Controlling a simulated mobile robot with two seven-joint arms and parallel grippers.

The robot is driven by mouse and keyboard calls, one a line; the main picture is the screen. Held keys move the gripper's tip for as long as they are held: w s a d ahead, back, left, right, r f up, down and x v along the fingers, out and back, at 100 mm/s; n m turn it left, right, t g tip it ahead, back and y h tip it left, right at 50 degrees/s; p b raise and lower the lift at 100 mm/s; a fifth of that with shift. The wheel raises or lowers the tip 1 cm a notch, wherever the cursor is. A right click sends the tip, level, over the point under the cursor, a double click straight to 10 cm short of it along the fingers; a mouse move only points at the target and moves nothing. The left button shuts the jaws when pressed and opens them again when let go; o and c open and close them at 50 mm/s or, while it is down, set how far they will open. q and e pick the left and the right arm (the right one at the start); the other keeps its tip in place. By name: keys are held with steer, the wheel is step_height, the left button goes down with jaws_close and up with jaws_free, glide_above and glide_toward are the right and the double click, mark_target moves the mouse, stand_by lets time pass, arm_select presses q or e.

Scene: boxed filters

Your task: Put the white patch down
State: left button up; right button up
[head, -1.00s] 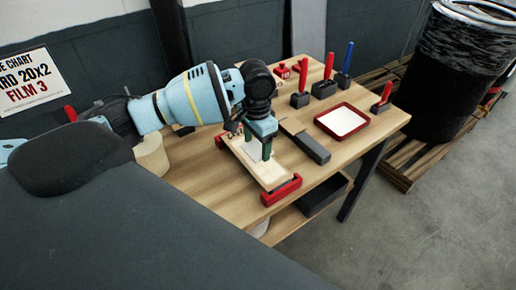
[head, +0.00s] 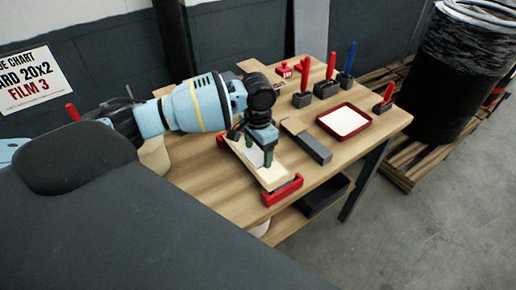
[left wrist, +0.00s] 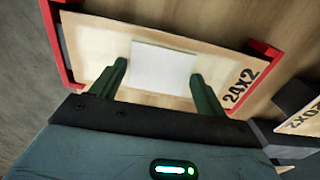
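The white patch (left wrist: 163,68) is a flat pale square in the left wrist view, over a light wooden filter panel marked 24X2 (left wrist: 105,45). The two fingers of my left gripper (left wrist: 160,70) stand at opposite edges of the patch, and it looks held between them. The patch is level with the panel and very close to it; I cannot tell whether it touches. In the head view my left gripper (head: 258,148) points down over the panel (head: 275,177), hiding most of the patch. My right gripper is not in view.
Red end holders (head: 283,191) flank the panel on the wooden table (head: 215,190). To the right are a grey bar (head: 312,149), a red-rimmed tray (head: 345,121) and several red- and blue-handled tools in dark stands (head: 327,88). A wrapped black drum (head: 445,90) stands beyond the table.

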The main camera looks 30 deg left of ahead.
mark_target(258, 156)
arm_select(q)
steer(key=shift+o, duration=1.3)
steer(key=shift+r, duration=0.1)
step_height(258, 156, up, 12)
steer(key=shift+p, duration=0.45)
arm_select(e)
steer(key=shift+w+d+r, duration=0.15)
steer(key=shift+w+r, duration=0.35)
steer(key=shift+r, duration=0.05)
arm_select(q)
steer(key=shift+c, duration=0.3)
